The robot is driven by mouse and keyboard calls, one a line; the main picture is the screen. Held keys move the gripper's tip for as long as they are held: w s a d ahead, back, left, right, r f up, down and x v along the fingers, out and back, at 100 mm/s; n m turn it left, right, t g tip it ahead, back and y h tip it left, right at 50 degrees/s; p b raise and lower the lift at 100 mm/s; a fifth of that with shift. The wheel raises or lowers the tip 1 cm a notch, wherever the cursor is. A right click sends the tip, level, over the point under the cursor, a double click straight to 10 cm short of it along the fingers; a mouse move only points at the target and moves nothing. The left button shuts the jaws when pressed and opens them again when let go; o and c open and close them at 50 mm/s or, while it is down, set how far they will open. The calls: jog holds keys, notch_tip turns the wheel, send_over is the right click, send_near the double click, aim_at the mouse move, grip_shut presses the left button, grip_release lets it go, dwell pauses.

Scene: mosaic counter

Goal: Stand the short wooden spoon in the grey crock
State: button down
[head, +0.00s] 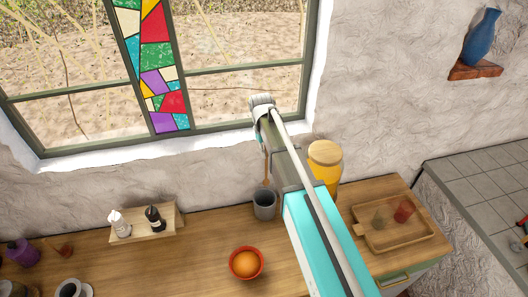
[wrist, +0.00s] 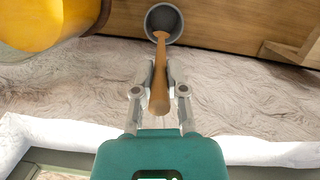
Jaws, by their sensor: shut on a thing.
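The grey crock (head: 264,206) stands upright on the wooden counter near the wall. It also shows at the top of the wrist view (wrist: 152,12), its dark mouth towards me. My gripper (wrist: 160,80) is shut on the wooden spoon (wrist: 160,70), between its two fingers. The spoon's far end overlaps the crock's mouth in the wrist view. In the head view the spoon (head: 266,174) is roughly upright right above the crock, its lower end at the rim. I cannot tell how far inside it is. My arm hides part of the gripper there.
A yellow jar (head: 325,165) stands right of the crock, close to my arm. A wooden tray (head: 395,240) with cups is farther right. A small wooden stand (head: 142,232) with two bottles is left. A red bowl (head: 246,263) with an orange fruit sits in front.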

jog(key=shift+w+a, duration=0.1)
jog(key=shift+a, duration=0.05)
jog(key=shift+a+f+b, duration=0.1)
jog(key=shift+f+b, duration=0.15)
jog(key=shift+b, duration=0.05)
jog(key=shift+w+a+f+b+x, duration=0.2)
jog(key=shift+w+b+x, duration=0.3)
jog(key=shift+b+x, duration=1.85)
jog(key=shift+w+a+f+b+x, duration=0.15)
jog(key=shift+w+b+x, duration=0.35)
jog(key=shift+b+x, duration=1.75)
jog(key=shift+w+a+f+b+x, duration=0.1)
jog(key=shift+w+a+b+x, duration=0.3)
jog(key=shift+b+x, duration=1.95)
jog(key=shift+d+r, duration=0.1)
jog(key=shift+d, duration=0.05)
jog(key=c, duration=0.6)
grip_release()
jog(key=s+d+f+m+t+y+b, duration=0.1)
jog(key=s+d+f+m+b, duration=0.3)
jog(key=s+d, duration=1)
notch_tip(320, 180, down, 3)
jog(key=s+t+b, duration=0.1)
jog(key=s+b, duration=0.1)
jog(key=s, duration=0.1)
jog(key=shift+d+m+t, duration=0.3)
